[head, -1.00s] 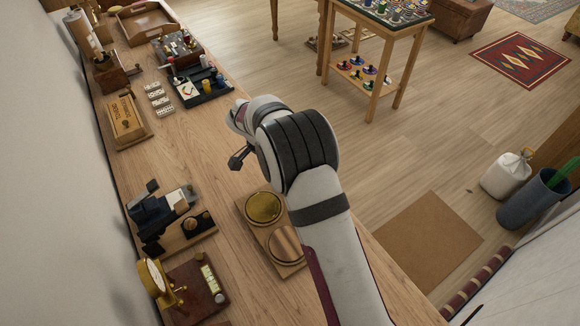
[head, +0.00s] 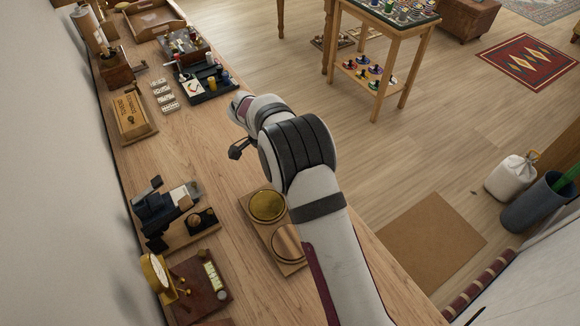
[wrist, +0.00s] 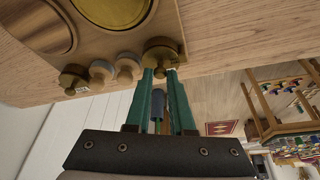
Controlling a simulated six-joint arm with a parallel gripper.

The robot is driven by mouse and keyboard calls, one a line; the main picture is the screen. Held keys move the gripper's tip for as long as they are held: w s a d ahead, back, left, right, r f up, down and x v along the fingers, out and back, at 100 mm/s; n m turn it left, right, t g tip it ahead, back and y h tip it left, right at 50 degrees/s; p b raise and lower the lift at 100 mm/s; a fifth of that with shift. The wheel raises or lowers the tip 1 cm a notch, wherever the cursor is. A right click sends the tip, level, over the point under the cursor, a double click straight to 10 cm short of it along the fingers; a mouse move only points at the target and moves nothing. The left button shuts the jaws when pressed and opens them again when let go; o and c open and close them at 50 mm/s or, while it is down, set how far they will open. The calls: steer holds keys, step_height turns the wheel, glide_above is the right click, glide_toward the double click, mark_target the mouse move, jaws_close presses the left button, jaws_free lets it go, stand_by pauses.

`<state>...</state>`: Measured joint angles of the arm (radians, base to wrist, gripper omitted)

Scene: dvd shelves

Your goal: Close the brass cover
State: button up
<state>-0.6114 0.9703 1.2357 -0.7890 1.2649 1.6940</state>
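A wooden board (head: 252,226) on the bench carries a round brass disc (head: 268,206) and a coppery disc (head: 290,243). I cannot tell for sure which part is the cover. In the wrist view the brass disc (wrist: 110,7) is cut by the top edge and the coppery disc (wrist: 30,28) lies to its left. A row of knobs runs along the board's edge: a brass knob (wrist: 161,53), two silvery ones (wrist: 127,67) and another brass one. My gripper (wrist: 160,73) has its fingertips apart at the first brass knob's end. I cannot tell whether they clamp it.
A dark device (head: 165,212) and a brass dial instrument (head: 158,276) stand left of the board. Dominoes (head: 165,96), a wooden box (head: 133,114) and a dark tray lie farther along. Bare bench lies between them and the board.

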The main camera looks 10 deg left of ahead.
steer(key=o, duration=0.5)
steer(key=shift+c, duration=0.2)
steer(key=v, duration=1.5)
steer(key=shift+a+r, duration=0.3)
steer(key=shift+s, duration=0.1)
steer(key=s+d+r+n+g+y, duration=0.1)
steer(key=s+d+r, duration=0.15)
steer(key=d, duration=0.35)
steer(key=s+d+r+n, duration=0.2)
steer(key=d+r, duration=0.1)
steer(key=d, duration=0.2)
steer(key=s+d+r+n+g+y, duration=0.1)
steer(key=s+d+n+y, duration=0.2)
steer(key=s+d, duration=0.8)
steer(key=s+f+n+y, duration=0.1)
steer(key=s+f, duration=0.1)
steer(key=s, duration=0.5)
steer(key=s+d+f+n, duration=0.1)
steer(key=s+f, duration=0.1)
steer(key=s, duration=0.5)
steer(key=shift+d+f+y, duration=0.2)
steer(key=shift+f+y, duration=0.15)
steer(key=shift+y, duration=0.05)
